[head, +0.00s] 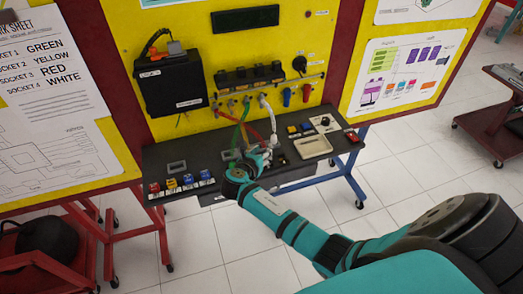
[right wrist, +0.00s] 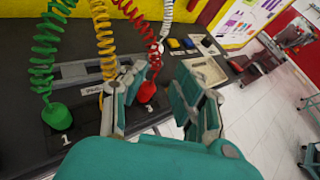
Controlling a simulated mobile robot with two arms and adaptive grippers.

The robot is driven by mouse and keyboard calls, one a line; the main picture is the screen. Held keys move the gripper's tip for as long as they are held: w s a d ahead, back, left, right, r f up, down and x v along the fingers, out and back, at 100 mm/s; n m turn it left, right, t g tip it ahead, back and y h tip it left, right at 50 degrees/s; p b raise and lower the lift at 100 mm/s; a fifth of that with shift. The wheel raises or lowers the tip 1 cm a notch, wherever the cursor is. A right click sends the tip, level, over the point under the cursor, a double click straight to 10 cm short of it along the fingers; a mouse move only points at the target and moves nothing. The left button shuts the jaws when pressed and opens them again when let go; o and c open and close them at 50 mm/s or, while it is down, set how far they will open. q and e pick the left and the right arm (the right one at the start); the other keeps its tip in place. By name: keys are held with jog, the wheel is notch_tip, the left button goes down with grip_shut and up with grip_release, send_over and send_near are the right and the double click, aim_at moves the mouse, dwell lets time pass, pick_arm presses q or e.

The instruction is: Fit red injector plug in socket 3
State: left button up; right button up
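In the right wrist view the red injector plug (right wrist: 147,93) hangs on its red coiled cable (right wrist: 141,28), upright near the black tabletop, between my right gripper's spread fingers (right wrist: 158,95) and closer to the left finger. I cannot tell whether a finger touches it or whether it is seated. A green plug (right wrist: 57,117) stands at the left above a label reading 1. The yellow cable (right wrist: 105,40) runs down behind the left finger, which hides its plug. In the head view my right gripper (head: 258,157) is over the tabletop. My left gripper is not in view.
The job sheet (head: 45,75) lists socket 3 as red. Small coloured blocks (head: 180,184) line the black bench's (head: 225,185) front left. A cream tray (head: 312,147) lies at the right. A white coiled cable (head: 270,118) hangs beside the red one.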

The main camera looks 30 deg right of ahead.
jog(key=shift+r, duration=0.45)
jog(key=o, duration=0.6)
jog(key=shift+c, duration=0.2)
jog(key=v, duration=1.2)
